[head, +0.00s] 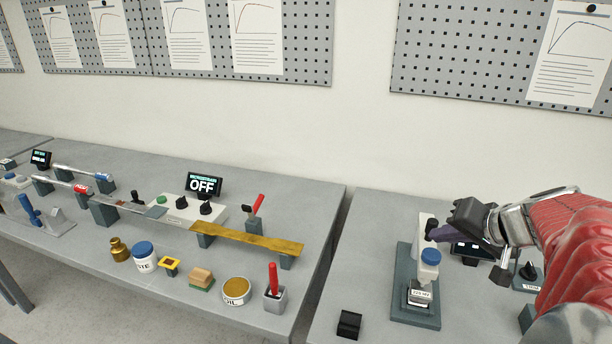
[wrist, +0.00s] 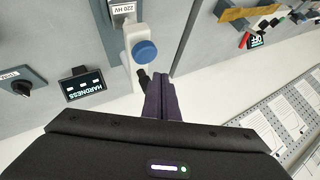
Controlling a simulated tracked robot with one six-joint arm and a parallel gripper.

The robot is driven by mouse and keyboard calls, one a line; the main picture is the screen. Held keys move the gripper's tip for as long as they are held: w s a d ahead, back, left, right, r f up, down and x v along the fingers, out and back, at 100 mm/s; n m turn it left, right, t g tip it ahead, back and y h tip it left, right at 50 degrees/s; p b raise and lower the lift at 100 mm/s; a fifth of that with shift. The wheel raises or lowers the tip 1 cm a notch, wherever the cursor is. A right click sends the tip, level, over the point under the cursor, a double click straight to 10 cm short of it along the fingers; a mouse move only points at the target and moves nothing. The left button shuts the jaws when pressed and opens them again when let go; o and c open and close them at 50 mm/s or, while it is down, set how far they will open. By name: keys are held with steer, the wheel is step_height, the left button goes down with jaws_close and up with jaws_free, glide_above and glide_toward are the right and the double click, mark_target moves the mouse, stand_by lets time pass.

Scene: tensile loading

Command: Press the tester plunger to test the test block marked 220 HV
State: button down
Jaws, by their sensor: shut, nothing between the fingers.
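The hardness tester (head: 402,285) stands on the right-hand bench, a pale body on a grey-green base. Its blue plunger cap (head: 430,256) faces up at the top front; in the wrist view the cap (wrist: 145,51) lies just beyond my fingertips, slightly left. The test block (head: 419,297) sits on the tester below the plunger; its label reads 220 HV in the wrist view (wrist: 123,10). My gripper (head: 436,236) is shut and empty, beside the tester's upper part, behind and above the cap. Its dark fingers (wrist: 160,80) are together. I cannot tell whether they touch the tester.
A HARDNESS display (wrist: 82,86) stands beside the tester, partly hidden by my arm in the head view. A black knob (wrist: 17,89) is farther along. A small black block (head: 349,324) lies left of the tester. The left bench (head: 318,262) holds several tools and pots, beyond a gap.

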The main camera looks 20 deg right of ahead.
mark_target(431, 253)
steer(key=shift+f, duration=0.9)
stand_by(1.4)
steer(key=shift+f, duration=0.1)
steer(key=shift+f, duration=0.3)
steer(key=shift+s+f, duration=0.15)
steer(key=shift+f, duration=1.15)
stand_by(1.8)
steer(key=shift+r, duration=0.2)
steer(key=shift+a+r, duration=0.1)
steer(key=shift+r, duration=1.15)
steer(key=shift+r, duration=0.2)
